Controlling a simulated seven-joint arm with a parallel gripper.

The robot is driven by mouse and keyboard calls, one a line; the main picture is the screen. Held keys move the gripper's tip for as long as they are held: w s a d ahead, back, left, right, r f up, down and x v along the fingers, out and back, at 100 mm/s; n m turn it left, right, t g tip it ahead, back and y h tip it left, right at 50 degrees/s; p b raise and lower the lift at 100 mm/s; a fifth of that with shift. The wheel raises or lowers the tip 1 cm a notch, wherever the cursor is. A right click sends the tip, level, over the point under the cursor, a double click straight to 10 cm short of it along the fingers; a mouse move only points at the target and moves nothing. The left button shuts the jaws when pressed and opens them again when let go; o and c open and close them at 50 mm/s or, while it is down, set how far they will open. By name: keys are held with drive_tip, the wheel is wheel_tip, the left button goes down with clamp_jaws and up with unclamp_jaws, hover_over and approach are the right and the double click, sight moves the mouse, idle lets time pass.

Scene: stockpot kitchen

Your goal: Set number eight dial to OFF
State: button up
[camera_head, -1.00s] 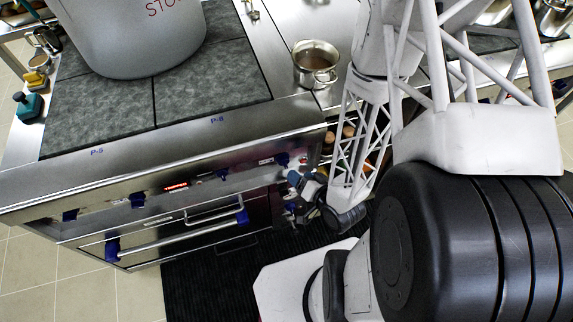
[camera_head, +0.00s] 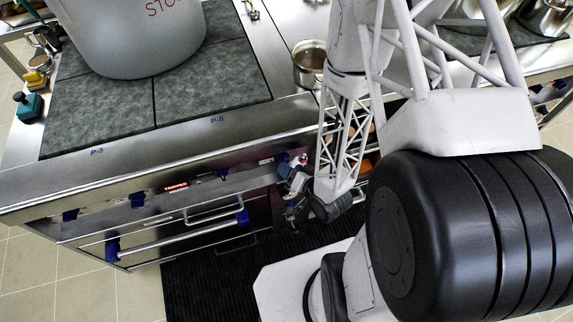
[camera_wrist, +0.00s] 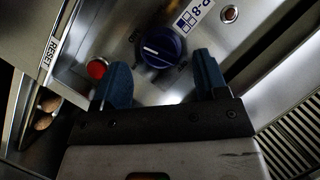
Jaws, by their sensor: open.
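The blue number eight dial (camera_wrist: 162,47) sits on the steel panel below the P-8 label (camera_wrist: 193,16) in the wrist view. A white mark on it runs toward the left of the picture. In the head view, my gripper (camera_head: 290,174) is at the right end of the front panel.
A red button (camera_wrist: 97,68) by a RESET label (camera_wrist: 47,61) is beside the left finger. A round indicator (camera_wrist: 229,13) is at upper right. A large stockpot (camera_head: 130,35) stands on the cooktop (camera_head: 210,85). A small pot (camera_head: 308,62) stands right of it. An oven handle (camera_head: 180,236) runs below the panel.

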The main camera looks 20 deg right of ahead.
drive_tip(key=shift+x, duration=1.55)
drive_tip(key=shift+c, duration=0.5)
drive_tip(key=c, duration=0.8)
